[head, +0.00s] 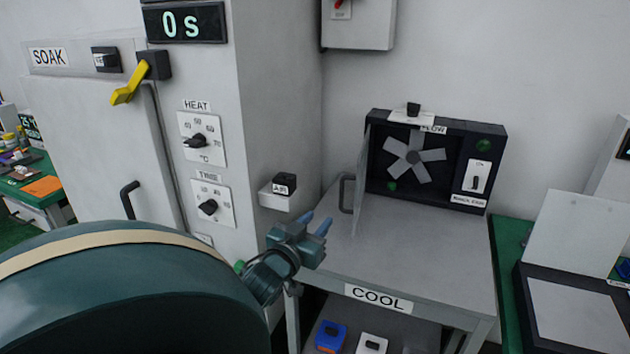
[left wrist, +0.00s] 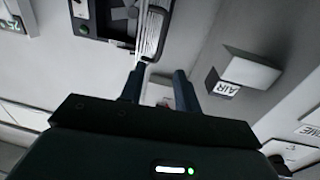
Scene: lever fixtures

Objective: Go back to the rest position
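My left gripper (head: 315,222) is in the middle of the head view, in front of the left edge of the grey COOL table (head: 430,255). Its two blue fingers point up and away, with a gap between them and nothing held. In the left wrist view the fingers (left wrist: 157,82) stand apart. The open door (head: 360,185) of the black fan box (head: 436,120) is just beyond and to the right of the gripper. My right gripper is in neither view.
A white AIR box (head: 277,196) juts from the grey SOAK cabinet (head: 90,120), close to the left gripper. The cabinet has a yellow lever (head: 128,85) and dials. A black-framed panel (head: 570,310) stands at the right. The COOL tabletop is clear in front of the fan box.

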